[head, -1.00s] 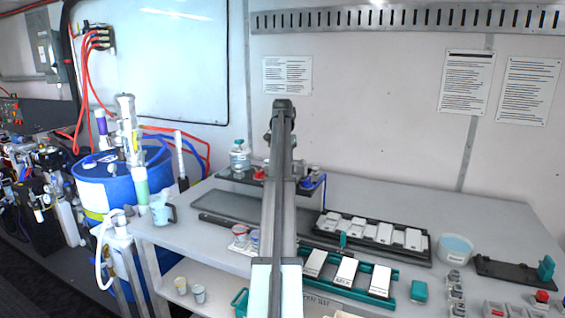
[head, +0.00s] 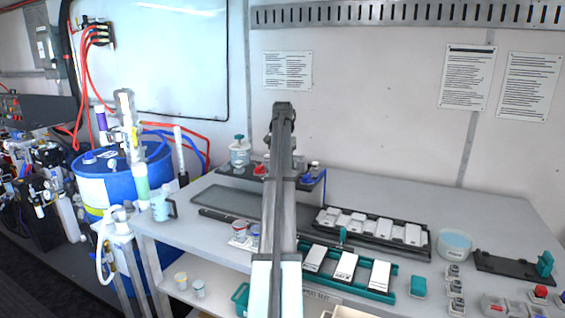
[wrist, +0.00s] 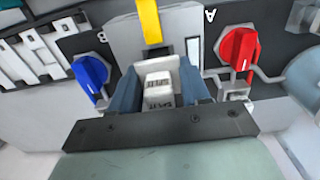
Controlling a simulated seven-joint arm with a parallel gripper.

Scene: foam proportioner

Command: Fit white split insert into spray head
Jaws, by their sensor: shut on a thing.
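In the wrist view, my gripper (wrist: 160,97) is shut on the white split insert (wrist: 158,88), a small white block with dark lettering. The insert sits between the two blue-grey fingers. Just beyond it is the spray head (wrist: 125,45), a grey block with a yellow strip at its top, a blue knob (wrist: 90,72) on the left and a red knob (wrist: 238,48) on the right. The insert's front lies at the block's pale opening; I cannot tell whether it is inside. In the head view my arm hides the gripper and the insert.
A dark tray of white pieces (head: 372,229) and a teal rack (head: 350,270) with white plates lie right of my arm. A pale bowl (head: 455,243) stands further right. A clear jar (head: 240,154) stands behind, to the left. The rear right of the table is clear.

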